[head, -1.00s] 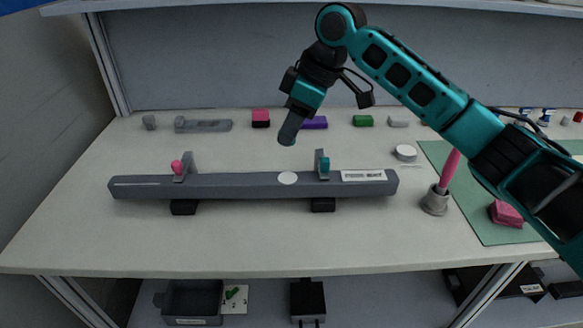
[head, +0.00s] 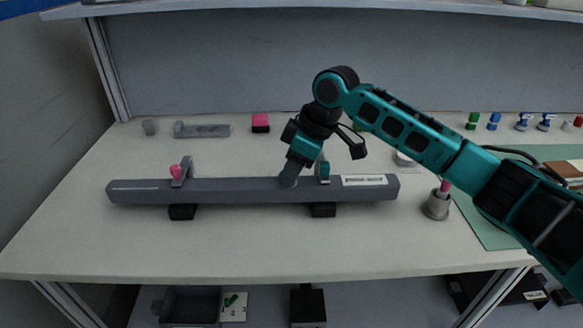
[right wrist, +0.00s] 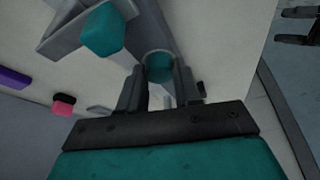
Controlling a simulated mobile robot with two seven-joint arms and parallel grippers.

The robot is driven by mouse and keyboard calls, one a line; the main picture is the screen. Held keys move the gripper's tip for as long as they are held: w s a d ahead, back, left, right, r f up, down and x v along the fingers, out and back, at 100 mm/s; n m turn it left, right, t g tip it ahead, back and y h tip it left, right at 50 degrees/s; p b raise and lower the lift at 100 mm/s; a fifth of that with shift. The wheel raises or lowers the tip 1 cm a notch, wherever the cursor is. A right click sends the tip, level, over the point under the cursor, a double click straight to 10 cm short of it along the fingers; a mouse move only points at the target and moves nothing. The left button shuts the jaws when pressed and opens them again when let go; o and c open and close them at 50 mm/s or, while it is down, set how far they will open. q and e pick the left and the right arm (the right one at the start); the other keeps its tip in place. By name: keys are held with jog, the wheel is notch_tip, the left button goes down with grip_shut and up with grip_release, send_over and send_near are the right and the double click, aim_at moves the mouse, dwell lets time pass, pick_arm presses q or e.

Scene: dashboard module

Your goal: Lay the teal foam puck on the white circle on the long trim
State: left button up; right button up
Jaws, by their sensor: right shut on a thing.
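The long grey trim (head: 235,192) lies across the table on black supports. My right gripper (head: 289,182) points down at the middle of the trim, over the spot of the white circle, which it hides in the head view. In the right wrist view my right gripper (right wrist: 160,82) is shut on the teal foam puck (right wrist: 159,67). The puck sits between the fingertips over the trim (right wrist: 148,30), with a thin pale rim showing along its far edge. I cannot tell whether it touches the trim. My left gripper is not in view.
A bracket with a teal knob (head: 324,171) stands on the trim just right of my gripper; it also shows close by in the right wrist view (right wrist: 103,30). A bracket with a pink knob (head: 176,171) stands at the left. The front table is clear.

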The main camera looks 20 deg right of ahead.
jog(key=o, duration=0.8)
jog(key=shift+o, duration=1)
jog(key=shift+r, duration=0.1)
jog(key=p+v, duration=0.1)
jog(key=v, duration=1.1)
jog(key=shift+s, duration=0.1)
